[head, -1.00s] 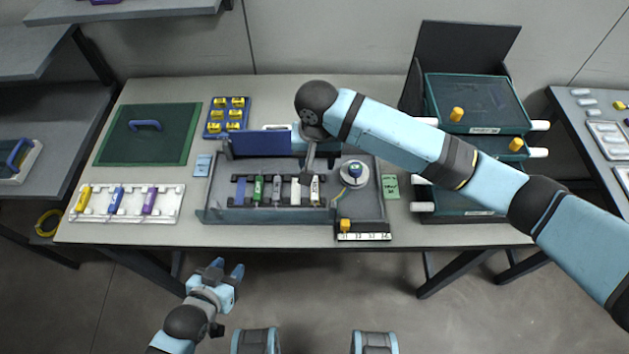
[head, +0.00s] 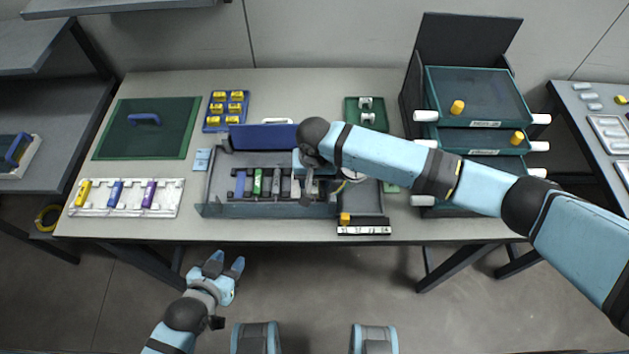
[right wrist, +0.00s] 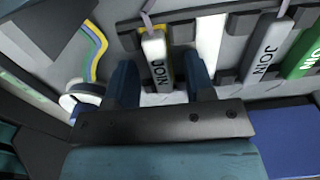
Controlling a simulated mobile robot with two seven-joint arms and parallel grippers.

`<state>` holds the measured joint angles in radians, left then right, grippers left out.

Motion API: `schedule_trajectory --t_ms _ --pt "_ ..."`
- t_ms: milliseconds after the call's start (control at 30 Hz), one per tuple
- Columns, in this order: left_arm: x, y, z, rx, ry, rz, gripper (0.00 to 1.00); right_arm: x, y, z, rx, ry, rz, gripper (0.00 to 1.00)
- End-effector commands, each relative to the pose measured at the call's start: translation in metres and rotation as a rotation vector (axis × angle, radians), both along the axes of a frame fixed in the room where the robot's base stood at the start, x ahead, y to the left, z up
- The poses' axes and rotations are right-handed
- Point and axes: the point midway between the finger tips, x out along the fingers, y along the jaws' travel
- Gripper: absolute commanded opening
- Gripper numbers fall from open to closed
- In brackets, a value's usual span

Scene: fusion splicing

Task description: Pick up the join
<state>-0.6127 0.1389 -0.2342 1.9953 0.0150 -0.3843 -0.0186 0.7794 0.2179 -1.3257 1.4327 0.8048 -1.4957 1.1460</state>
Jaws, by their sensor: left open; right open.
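In the right wrist view, a grey piece marked JOIN (right wrist: 155,62) with a yellow bit at its far end lies between the two dark blue fingers of my right gripper (right wrist: 160,72). The fingers are open, one on each side, with gaps visible. A second grey piece marked JOIN (right wrist: 268,48) lies beyond a white strip (right wrist: 210,38). In the head view my right gripper (head: 306,190) is over the right end of the row in the grey tray (head: 212,190) and hides the piece there. My left gripper (head: 222,268) is open and empty in front of the table.
The tray's blue lid (head: 262,137) stands up behind the row. Green (head: 257,182) and blue (head: 240,185) pieces lie left in the row. A white rack (head: 105,208) is at left. Stacked green drawers (head: 478,95) stand at right. A yellow block (head: 345,218) is at the tray's front right.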

Motion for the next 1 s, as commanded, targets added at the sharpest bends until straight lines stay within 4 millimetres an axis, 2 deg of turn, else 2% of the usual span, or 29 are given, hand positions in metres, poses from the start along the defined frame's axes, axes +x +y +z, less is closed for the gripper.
schedule_trajectory --t_ms 67,300,767,867,1000 --pt "-0.001 0.000 -0.001 0.000 0.002 0.001 0.43 0.000 0.000 0.000 0.000 0.000 0.000 0.49" --pt "-0.001 0.000 -0.001 0.000 0.002 0.001 0.43 0.000 0.000 0.000 0.000 0.000 0.000 0.00" --pt "0.000 -0.001 0.003 -0.002 -0.004 0.001 0.43 0.000 0.000 0.004 0.000 0.000 0.000 0.00" --pt "0.000 -0.001 0.003 -0.002 -0.004 0.001 0.43 0.000 0.000 0.012 0.000 0.000 0.000 0.00" --pt "0.000 -0.001 0.004 -0.001 -0.004 0.000 0.43 0.000 0.000 0.033 0.002 -0.002 0.001 0.00"
